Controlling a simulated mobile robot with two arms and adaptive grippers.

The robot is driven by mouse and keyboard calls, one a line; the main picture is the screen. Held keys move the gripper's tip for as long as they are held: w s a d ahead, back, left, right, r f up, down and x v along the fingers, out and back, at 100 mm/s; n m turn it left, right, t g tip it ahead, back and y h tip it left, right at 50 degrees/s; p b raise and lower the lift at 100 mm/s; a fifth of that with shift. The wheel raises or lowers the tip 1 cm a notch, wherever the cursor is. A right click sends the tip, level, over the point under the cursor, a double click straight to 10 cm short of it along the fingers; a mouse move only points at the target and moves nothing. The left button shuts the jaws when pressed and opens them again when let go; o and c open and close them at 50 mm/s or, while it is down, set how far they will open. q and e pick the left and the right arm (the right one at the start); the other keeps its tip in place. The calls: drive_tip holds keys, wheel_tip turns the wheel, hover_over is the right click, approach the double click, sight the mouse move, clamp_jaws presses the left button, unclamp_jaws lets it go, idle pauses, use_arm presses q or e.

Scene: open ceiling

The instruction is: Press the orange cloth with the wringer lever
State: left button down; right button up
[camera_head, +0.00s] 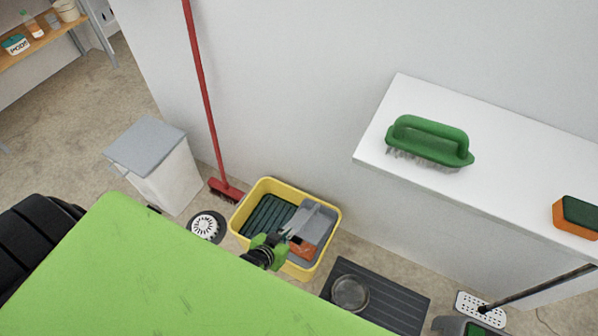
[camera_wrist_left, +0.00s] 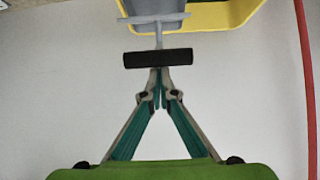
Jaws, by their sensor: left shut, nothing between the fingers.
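The yellow mop bucket (camera_head: 239,219) stands on the floor by the wall, with a grey wringer (camera_head: 318,216) in its right part. The orange cloth (camera_head: 301,250) shows in the wringer, partly hidden by my left gripper (camera_head: 285,237). In the left wrist view the wringer lever ends in a black crossbar handle (camera_wrist_left: 158,58) on a grey stem. My left gripper (camera_wrist_left: 159,90) is shut and empty, its fingertips right at the handle; I cannot tell whether they touch it. The cloth does not show in that view. My right gripper is not in view.
A red broom (camera_head: 224,188) leans on the wall beside a grey-lidded white bin (camera_head: 166,180). A white shelf (camera_head: 375,145) holds a green brush (camera_head: 428,140) and a sponge (camera_head: 577,217). A dark mat (camera_head: 400,304) with a round pan (camera_head: 350,293) lies right of the bucket.

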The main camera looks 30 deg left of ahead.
use_arm(q)
drive_tip(key=r+p, duration=0.1)
drive_tip(key=w+r+p, duration=0.1)
drive_tip(key=r, duration=0.1)
drive_tip(key=shift+r+p, duration=0.25)
drive_tip(key=shift+p, duration=0.05)
drive_tip(key=s+b, duration=0.1)
drive_tip(key=s, duration=0.9)
drive_tip(key=shift+a+f, duration=0.15)
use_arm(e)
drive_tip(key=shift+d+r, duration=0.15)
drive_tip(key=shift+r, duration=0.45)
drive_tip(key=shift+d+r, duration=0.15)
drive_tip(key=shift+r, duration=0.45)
use_arm(q)
drive_tip(key=s+f+m+g, duration=0.1)
drive_tip(key=s+f+g, duration=0.3)
drive_tip(key=s+f, duration=0.6)
drive_tip(key=s+f+m+g, duration=0.1)
drive_tip(key=s+f+g, duration=0.3)
drive_tip(key=s+f, duration=0.6)
drive_tip(key=s, duration=0.5)
drive_tip(key=shift+s+g, duration=0.3)
drive_tip(key=shift+g, duration=0.1)
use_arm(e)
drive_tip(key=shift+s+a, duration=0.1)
